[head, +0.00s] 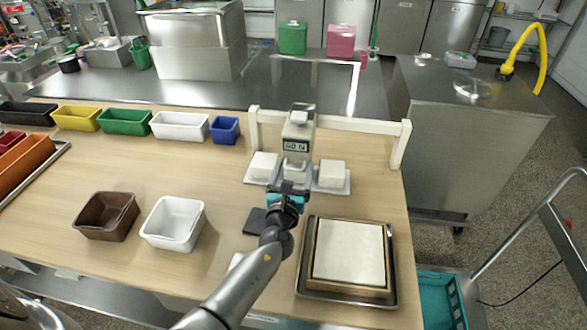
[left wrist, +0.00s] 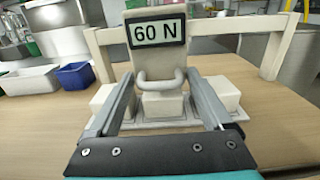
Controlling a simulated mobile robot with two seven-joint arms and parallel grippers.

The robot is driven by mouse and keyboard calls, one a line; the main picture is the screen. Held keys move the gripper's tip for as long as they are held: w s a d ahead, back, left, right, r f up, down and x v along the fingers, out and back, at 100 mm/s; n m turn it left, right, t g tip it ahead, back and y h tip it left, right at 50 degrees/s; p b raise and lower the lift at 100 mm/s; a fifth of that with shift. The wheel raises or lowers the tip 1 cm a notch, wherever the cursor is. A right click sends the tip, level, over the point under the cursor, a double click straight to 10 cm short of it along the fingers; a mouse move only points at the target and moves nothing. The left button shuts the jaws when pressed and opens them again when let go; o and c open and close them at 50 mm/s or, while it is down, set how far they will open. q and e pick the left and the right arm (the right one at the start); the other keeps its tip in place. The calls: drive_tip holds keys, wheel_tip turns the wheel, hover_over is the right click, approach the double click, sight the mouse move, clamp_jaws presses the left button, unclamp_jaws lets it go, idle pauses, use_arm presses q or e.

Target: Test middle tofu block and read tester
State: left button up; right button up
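The tester (head: 299,125) stands at the back of the wooden table, a cream block with a display (left wrist: 158,33) that reads 60 N in the left wrist view. A pale U-shaped handle (left wrist: 160,80) sticks out below the display. The middle tofu block (left wrist: 163,106) sits under it, partly hidden by the handle. The left tofu block (head: 264,165) and right tofu block (head: 332,174) sit on either side on pale plates. My left gripper (head: 290,187) is in front of the middle block, its fingers apart on either side of the handle, holding nothing. My right gripper is out of view.
A white frame (head: 360,125) spans behind the tester. A metal tray with a large white slab (head: 349,252) lies front right. A brown bin (head: 106,216) and a white bin (head: 174,222) stand front left. Coloured bins line the back left edge.

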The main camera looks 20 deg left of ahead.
use_arm(q)
drive_tip(key=shift+s, duration=0.15)
drive_tip(key=p+v, duration=0.1)
drive_tip(key=v, duration=1.4)
drive_tip(key=shift+f, duration=0.1)
